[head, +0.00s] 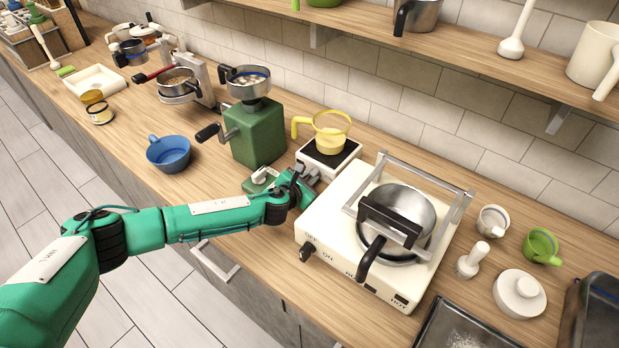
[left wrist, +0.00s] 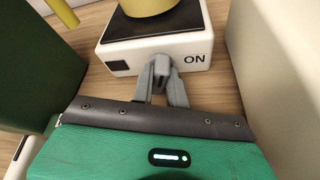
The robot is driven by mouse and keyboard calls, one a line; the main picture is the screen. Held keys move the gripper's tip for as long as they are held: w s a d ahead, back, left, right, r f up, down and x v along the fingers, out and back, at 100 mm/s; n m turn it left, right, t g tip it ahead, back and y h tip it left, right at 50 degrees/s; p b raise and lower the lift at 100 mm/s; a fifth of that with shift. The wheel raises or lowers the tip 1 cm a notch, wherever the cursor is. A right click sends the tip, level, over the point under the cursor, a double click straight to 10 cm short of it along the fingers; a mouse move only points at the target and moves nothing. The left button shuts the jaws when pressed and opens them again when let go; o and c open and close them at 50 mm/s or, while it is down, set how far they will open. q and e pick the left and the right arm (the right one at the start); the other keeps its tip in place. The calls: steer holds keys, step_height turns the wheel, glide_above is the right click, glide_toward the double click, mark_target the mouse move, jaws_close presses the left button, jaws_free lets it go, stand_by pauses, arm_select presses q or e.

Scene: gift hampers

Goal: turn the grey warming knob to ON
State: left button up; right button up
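The grey warming knob (left wrist: 160,66) is on the front face of a small white warmer (left wrist: 196,52), with ON printed to the right of the knob. My left gripper (left wrist: 158,84) is at that face, its two grey fingers close on either side of the knob and apparently shut on it. The fingers hide part of the knob, and its pointer cannot be made out. In the head view the white warmer (head: 309,157) has a dark top bearing a yellow pot (head: 330,138), and my left gripper (head: 304,184) is just in front of it. My right gripper is not in view.
A white stove (head: 322,222) with a steel pan (head: 406,207) stands close right of my left gripper. A green grinder (head: 259,131) stands close on its left, and a blue bowl (head: 169,154) is farther left. A shelf (head: 460,50) runs above the counter.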

arm_select(q)
jaws_close()
steer(key=shift+r+p, duration=0.1)
steer(key=shift+p, duration=0.25)
steer(key=shift+m+p, duration=0.35)
steer(key=shift+m, duration=0.15)
steer(key=o, duration=0.8)
jaws_free()
steer(key=shift+r, duration=0.3)
step_height(320, 180, up, 19)
steer(key=shift+r+b, duration=0.1)
steer(key=shift+b, duration=0.85)
